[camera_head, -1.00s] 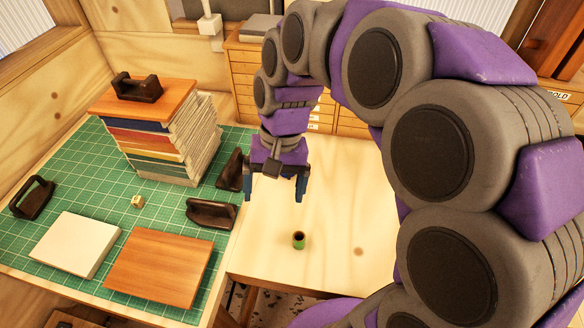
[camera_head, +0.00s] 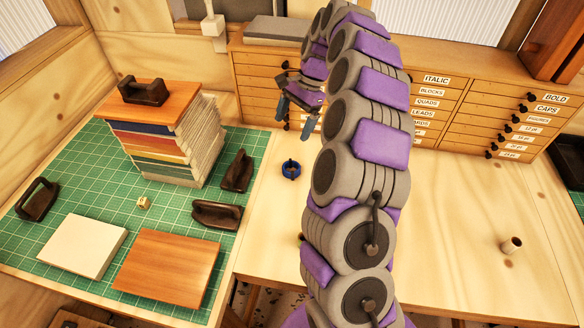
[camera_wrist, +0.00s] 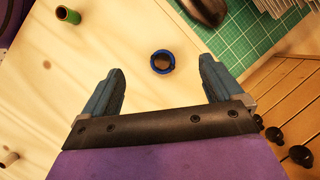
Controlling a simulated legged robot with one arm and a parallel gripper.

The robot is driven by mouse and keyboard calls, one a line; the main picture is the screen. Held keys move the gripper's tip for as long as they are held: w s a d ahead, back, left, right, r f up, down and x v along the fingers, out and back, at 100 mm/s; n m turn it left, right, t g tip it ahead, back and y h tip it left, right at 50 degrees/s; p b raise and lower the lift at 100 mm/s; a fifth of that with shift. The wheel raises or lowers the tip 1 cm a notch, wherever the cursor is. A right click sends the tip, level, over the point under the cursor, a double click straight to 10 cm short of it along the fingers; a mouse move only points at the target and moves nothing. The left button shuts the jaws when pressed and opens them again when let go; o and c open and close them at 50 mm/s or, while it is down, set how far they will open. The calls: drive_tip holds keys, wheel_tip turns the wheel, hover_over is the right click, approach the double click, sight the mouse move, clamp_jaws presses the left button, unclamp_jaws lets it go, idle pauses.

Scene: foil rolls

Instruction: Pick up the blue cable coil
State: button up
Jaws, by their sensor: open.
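The blue cable coil (camera_head: 291,169) is a small ring lying on the bare wooden table, just right of the green mat. In the wrist view the coil (camera_wrist: 162,62) lies ahead of my gripper, between the lines of the two fingers and beyond their tips. My gripper (camera_head: 295,117) is open and empty, above the table and toward the drawers, apart from the coil. In the wrist view its two blue fingers (camera_wrist: 162,78) are spread wide.
A green roll (camera_wrist: 68,15) stands on the table. A pale roll (camera_head: 510,246) stands at the right. The green mat (camera_head: 75,185) holds a book stack (camera_head: 165,135), dark handled tools (camera_head: 237,172), a white block (camera_head: 82,246) and a wooden board (camera_head: 168,268). Drawers (camera_head: 440,110) line the back.

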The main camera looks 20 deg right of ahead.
drive_tip(key=w+d+f+m, duration=0.2)
drive_tip(key=d+f+m, duration=0.1)
drive_tip(key=d+f, duration=0.15)
drive_tip(key=b, duration=0.2)
hover_over(292, 165)
drive_tip(key=f, duration=0.9)
drive_tip(key=shift+w+d, duration=0.1)
drive_tip(key=shift+d, duration=0.3)
drive_tip(key=shift+d+f+n, duration=0.3)
drive_tip(key=shift+f, duration=0.25)
drive_tip(key=b+x, duration=0.1)
drive_tip(key=x, duration=0.4)
drive_tip(key=shift+b, duration=0.35)
drive_tip(key=shift+d, duration=0.3)
drive_tip(key=c, duration=0.5)
drive_tip(key=shift+a, duration=0.2)
drive_tip(key=c, duration=0.6)
drive_tip(key=shift+r, duration=0.15)
